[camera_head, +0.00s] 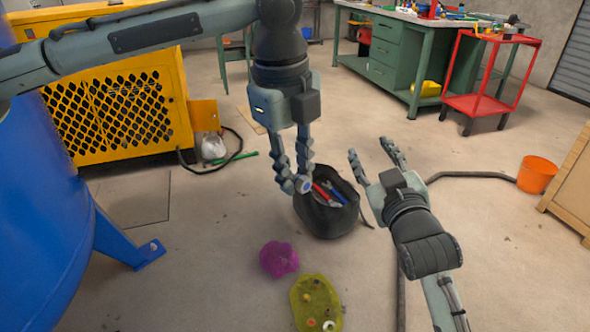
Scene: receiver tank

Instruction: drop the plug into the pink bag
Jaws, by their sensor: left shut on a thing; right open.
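My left gripper (294,186) points down and is shut on the plug (304,184), a small grey round piece with a bluish end, at its fingertips. In the picture the plug appears in front of the rim of a black bag. The pink bag (279,259) is a small magenta bundle on the floor, below and slightly left of the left gripper, apart from it. I cannot make out its opening clearly. My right gripper (371,150) is open and empty, right of the black bag, its fingers pointing up and left in the picture.
The black bag (325,220) holds red and blue tools. A yellow-green bag or tray (303,287) with small parts lies below the pink bag. A blue tank (45,200) stands left, an orange bucket (537,174) right. A dark hose (470,174) crosses the floor.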

